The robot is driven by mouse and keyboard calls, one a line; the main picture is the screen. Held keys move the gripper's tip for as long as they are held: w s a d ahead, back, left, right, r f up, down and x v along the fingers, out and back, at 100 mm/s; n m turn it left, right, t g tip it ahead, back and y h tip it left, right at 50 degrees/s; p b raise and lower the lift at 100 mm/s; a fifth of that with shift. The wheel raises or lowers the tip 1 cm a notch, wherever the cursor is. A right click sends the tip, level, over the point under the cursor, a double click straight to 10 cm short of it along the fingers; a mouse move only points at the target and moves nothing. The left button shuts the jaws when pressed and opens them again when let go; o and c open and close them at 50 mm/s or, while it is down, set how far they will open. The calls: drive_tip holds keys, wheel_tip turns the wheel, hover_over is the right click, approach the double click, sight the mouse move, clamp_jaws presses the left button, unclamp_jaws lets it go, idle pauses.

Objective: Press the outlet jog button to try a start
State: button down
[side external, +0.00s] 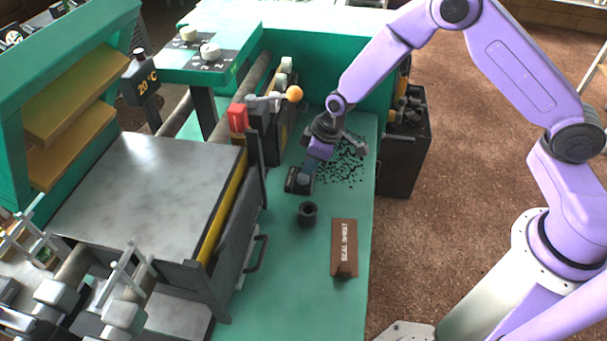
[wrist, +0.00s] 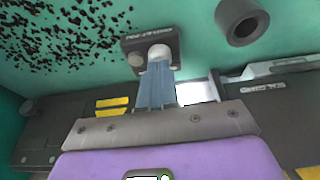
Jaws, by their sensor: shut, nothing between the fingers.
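A small dark box (side external: 293,181) with a pale round button sits on the green bench top. In the wrist view, the box (wrist: 132,46) carries an upside-down label that seems to read "outlet jog", and its whitish button (wrist: 159,50) faces me. A smaller grey knob or screw (wrist: 136,60) is beside the button. My gripper (side external: 306,174) is shut and empty, pointing down at the box. In the wrist view, the bluish fingertips of my gripper (wrist: 158,66) are at the button's edge and overlap it. I cannot tell whether they touch it or how far it is pressed.
A black hollow cylinder (side external: 308,214) stands near the box, and a brown lettered block (side external: 344,250) is farther forward. A lever with an orange ball (side external: 294,94) stands to the left. A steel-topped machine (side external: 150,190) fills the left side.

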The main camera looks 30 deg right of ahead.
drive_tip(key=shift+f, duration=1)
drive_tip(key=shift+r, duration=0.1)
idle(0.5)
drive_tip(key=shift+r, duration=0.95)
drive_tip(key=shift+r, duration=1.5)
drive_tip(key=shift+r, duration=0.1)
